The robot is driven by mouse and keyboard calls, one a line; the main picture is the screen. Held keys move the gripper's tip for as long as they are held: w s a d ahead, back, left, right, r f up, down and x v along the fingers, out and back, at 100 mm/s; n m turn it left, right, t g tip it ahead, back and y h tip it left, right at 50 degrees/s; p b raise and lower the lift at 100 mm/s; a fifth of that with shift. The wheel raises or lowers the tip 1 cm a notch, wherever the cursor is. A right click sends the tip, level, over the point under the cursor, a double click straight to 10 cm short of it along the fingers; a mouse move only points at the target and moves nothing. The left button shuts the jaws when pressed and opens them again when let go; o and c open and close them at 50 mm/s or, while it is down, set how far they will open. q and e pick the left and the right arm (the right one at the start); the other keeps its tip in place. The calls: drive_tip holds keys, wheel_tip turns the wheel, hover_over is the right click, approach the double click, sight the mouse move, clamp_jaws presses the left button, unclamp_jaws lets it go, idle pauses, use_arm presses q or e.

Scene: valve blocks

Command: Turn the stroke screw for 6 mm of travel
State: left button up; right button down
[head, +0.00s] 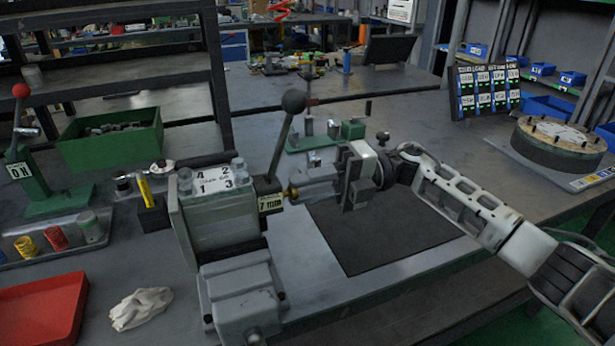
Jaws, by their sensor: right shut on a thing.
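The grey valve block (215,220) is held in a vise (240,297) left of centre. Its top plate is marked 4, 2, 1 and 3. A dark lever with a black ball knob (294,101) rises from its right end, above a label (271,203) that seems to read 7 mm. The brass stroke screw (291,192) sticks out to the right of that end. My right gripper (302,188) comes from the right and is shut on the screw's outer end. Its fingers hide part of the screw. My left gripper is out of view.
A dark mat (385,235) lies below my right gripper. A green bin (112,142), a red tray (40,312), a white cloth (140,308) and a green lever press (48,185) are on the left. A round drum (558,143) stands at right.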

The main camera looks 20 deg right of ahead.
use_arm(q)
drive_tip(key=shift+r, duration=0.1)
use_arm(e)
drive_tip(key=shift+m, duration=0.6)
use_arm(q)
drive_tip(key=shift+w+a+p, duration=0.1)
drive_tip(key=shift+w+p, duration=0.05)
drive_tip(key=shift+p, duration=0.15)
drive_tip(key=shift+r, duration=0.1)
use_arm(e)
drive_tip(key=c, duration=1.2)
unclamp_jaws()
drive_tip(key=shift+c, duration=0.2)
use_arm(q)
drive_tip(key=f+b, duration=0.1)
drive_tip(key=b, duration=0.2)
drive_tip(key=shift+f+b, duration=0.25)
drive_tip(key=shift+b, duration=0.1)
use_arm(e)
drive_tip(key=d, duration=1.6)
drive_tip(key=shift+w, duration=0.3)
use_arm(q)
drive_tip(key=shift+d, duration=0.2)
